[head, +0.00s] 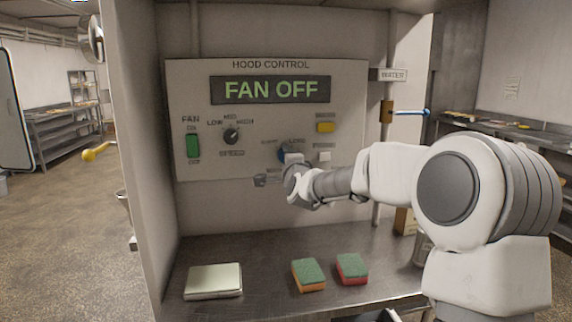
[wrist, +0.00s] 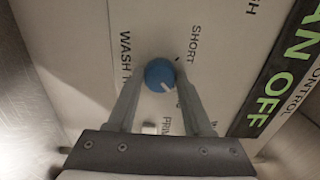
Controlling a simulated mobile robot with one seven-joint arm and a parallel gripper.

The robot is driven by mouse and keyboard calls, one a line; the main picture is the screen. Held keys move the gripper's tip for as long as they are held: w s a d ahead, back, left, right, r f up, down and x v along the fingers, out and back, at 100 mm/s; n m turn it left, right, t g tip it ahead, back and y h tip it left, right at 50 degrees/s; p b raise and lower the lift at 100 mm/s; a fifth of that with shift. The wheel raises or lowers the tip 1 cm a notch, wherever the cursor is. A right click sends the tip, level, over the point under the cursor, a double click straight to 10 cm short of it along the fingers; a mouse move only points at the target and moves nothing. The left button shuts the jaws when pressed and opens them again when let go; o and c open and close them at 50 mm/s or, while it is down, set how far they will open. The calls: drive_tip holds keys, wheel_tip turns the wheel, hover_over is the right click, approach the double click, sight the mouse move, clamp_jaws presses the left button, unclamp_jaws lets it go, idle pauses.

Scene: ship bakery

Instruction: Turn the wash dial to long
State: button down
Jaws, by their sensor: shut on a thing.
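The blue wash dial (wrist: 160,72) sits on the hood control panel and shows clearly in the wrist view. In the head view only a blue edge of the dial (head: 282,155) shows behind my gripper (head: 289,164). My gripper (wrist: 161,77) is shut on the dial, one finger on each side. The dial's white pointer line points down and slightly right in the wrist view. The SHORT label (wrist: 194,44) is at the dial's upper right there. The LONG label (head: 297,141) shows small in the head view; in the wrist view the right finger covers most of that area.
The panel (head: 347,95) reads FAN OFF. A black speed knob (head: 232,136), green fan switch (head: 193,146), yellow button (head: 326,127) and white button (head: 324,156) are nearby. Two sponges (head: 308,275) (head: 351,268) and a flat pale box (head: 213,281) lie on the counter below.

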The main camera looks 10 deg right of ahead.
idle(0.4)
drive_tip(key=shift+c, duration=1.5)
unclamp_jaws()
